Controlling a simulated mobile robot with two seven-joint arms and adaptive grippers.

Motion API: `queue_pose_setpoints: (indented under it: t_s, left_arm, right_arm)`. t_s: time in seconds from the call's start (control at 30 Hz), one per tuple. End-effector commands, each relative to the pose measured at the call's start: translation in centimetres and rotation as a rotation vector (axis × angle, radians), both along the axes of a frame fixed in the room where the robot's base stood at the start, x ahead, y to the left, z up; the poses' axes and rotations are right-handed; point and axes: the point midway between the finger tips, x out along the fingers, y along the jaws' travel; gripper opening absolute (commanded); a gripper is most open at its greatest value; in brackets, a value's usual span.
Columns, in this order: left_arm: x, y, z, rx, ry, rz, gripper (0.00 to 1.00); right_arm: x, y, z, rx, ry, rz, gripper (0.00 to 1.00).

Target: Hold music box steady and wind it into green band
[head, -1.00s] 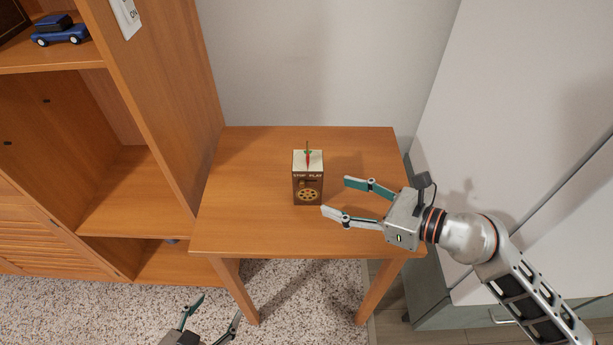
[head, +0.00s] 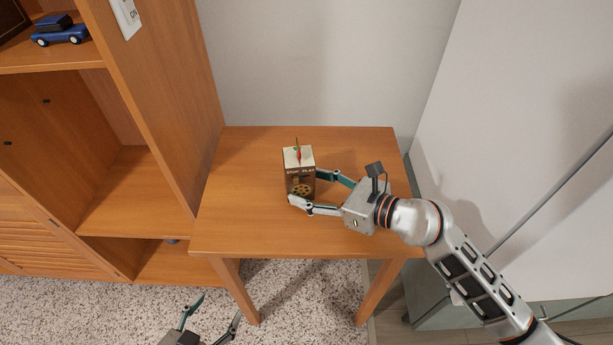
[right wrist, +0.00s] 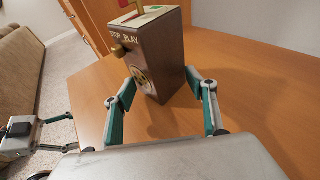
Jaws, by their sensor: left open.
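The music box (head: 299,176) stands on the small wooden table (head: 245,235). It is a brown box with a pale top, a red pointer, "STOP PLAY" lettering and a round brass-coloured grille. My right gripper (head: 305,187) has one finger before the box and one partly hidden behind it. In the right wrist view the music box (right wrist: 160,60) stands between the fingertips of that gripper (right wrist: 161,82), which lie close against its lower sides. Whether they grip it is unclear. My left gripper (head: 212,312) is open and empty, low over the carpet.
A wooden shelf unit (head: 155,110) rises left of the table, with a blue toy car (head: 60,36) on its upper shelf. A wall stands behind the table and a pale cabinet (head: 530,130) to the right. The tabletop around the box is otherwise clear.

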Motion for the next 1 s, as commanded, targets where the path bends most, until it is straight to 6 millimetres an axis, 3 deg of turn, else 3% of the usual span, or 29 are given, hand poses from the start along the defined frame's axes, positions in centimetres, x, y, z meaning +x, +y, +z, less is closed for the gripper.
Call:
queue_pose_setpoints:
  t_s: [0.1,0.3,0.43,0.63,0.87,1.0]
  left_arm:
    - [-0.01,0.00,-0.02,0.000,0.000,0.000,0.61]
    - [-0.01,0.00,-0.01,0.000,0.000,0.000,0.61]
    - [-0.01,0.00,-0.01,0.000,0.000,0.000,0.61]
    - [0.00,0.00,0.00,0.000,0.000,0.000,0.61]
    - [0.00,0.00,0.00,0.000,0.000,0.000,0.61]
    - [0.00,0.00,0.00,0.000,0.000,0.000,0.61]
  right_arm:
    - [-0.03,0.01,-0.06,0.000,0.002,0.001,0.54]
    - [-0.03,0.00,-0.03,0.001,0.001,0.000,0.15]
    - [-0.01,0.00,0.00,0.001,0.001,0.000,0.00]
    - [-0.01,0.00,0.02,0.001,0.000,0.000,0.00]
    - [-0.01,-0.01,0.03,0.001,0.000,0.000,0.56]
    - [-0.01,-0.01,0.03,0.001,0.000,0.000,0.56]
